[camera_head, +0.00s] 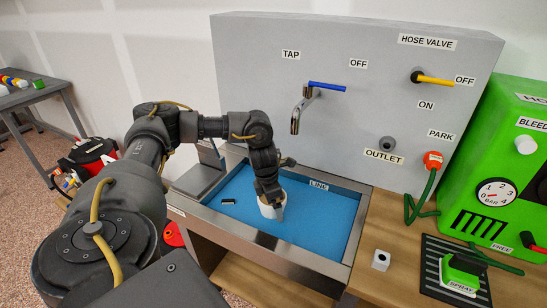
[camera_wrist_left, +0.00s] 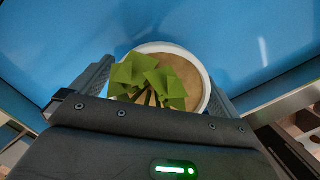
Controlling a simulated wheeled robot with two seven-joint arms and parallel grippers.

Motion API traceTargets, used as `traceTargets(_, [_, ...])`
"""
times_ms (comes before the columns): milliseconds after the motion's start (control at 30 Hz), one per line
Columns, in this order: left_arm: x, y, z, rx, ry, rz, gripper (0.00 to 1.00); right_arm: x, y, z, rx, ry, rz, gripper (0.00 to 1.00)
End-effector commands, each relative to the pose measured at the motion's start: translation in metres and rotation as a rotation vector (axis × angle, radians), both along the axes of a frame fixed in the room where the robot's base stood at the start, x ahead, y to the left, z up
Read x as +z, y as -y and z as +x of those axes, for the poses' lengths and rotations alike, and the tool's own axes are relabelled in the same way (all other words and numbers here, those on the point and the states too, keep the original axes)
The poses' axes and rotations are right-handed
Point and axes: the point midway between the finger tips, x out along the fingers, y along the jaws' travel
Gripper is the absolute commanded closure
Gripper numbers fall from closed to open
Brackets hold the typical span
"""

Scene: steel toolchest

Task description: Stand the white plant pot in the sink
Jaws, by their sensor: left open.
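The white plant pot (camera_head: 272,208) is in the blue-floored sink (camera_head: 325,215), near its front middle, and looks upright. In the left wrist view the pot's white rim (camera_wrist_left: 205,85), brown soil and green leaves show from above. My left gripper (camera_head: 274,200) reaches down over the pot from the left. In the left wrist view its open fingers (camera_wrist_left: 155,85) stand on either side of the pot. I cannot tell whether they touch it. The pot's base is partly hidden. My right gripper is not in view.
A tap (camera_head: 298,108) with a blue lever juts from the grey panel behind the sink. A green machine (camera_head: 500,180) stands beyond.

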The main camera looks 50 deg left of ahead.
Motion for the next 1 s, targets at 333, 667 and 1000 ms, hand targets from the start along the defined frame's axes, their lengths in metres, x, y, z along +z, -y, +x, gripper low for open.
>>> traceTargets(333, [0.050,-0.003,-0.007,-0.001,0.002,0.001,0.00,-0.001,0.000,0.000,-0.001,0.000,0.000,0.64])
traceTargets(667, [0.056,-0.004,-0.008,0.000,0.000,0.001,0.00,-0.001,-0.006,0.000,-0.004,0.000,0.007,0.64])
traceTargets(1000, [0.056,-0.004,-0.008,0.001,-0.001,0.001,0.00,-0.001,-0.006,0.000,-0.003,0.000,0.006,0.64])
